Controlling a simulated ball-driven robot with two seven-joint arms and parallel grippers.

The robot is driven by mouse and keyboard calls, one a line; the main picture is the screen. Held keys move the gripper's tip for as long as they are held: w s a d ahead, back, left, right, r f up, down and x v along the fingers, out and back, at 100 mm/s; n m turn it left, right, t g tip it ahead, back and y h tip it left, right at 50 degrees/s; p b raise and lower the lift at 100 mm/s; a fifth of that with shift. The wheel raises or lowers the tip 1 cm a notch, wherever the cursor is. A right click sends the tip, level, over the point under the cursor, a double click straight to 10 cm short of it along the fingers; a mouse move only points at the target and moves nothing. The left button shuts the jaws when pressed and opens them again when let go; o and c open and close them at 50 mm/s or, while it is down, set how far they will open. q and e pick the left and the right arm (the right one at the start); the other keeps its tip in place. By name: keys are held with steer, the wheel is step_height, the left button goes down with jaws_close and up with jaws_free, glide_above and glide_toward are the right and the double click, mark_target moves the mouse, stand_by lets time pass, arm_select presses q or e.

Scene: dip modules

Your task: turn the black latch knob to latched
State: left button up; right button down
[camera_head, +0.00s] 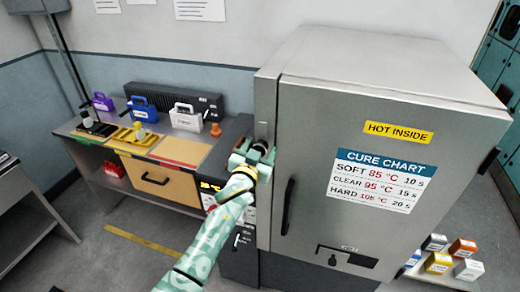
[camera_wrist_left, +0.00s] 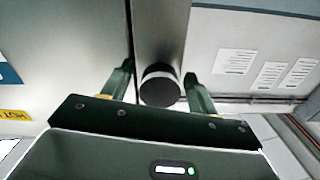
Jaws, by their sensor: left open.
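A round black knob (camera_wrist_left: 160,86) with a pale band behind it sits on a narrow grey metal strip of the large grey cabinet (camera_head: 385,110). In the left wrist view it lies between the two fingers of my left gripper (camera_wrist_left: 161,80), with a gap showing on each side. In the head view my left gripper (camera_head: 258,153) is at the cabinet's left front edge, open and empty, and largely covers the knob there. I cannot read the knob's turn position. My right gripper is not in view.
The cabinet door has a long black handle (camera_head: 287,206) just right of my left gripper and a yellow HOT INSIDE label (camera_head: 398,132). A workbench (camera_head: 185,151) with coloured cases stands left. Small coloured boxes (camera_head: 438,262) sit at lower right. Floor at lower left is mostly clear.

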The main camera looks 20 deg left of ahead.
arm_select(q)
jaws_close()
steer(key=shift+m, duration=0.3)
steer(key=m, duration=0.3)
steer(key=shift+m, duration=0.4)
steer(key=m, duration=0.5)
steer(key=shift+a, duration=0.1)
steer(key=m, duration=0.4)
steer(key=shift+m, duration=0.4)
steer(key=shift+r+m, duration=0.1)
steer(key=shift+m, duration=1.8)
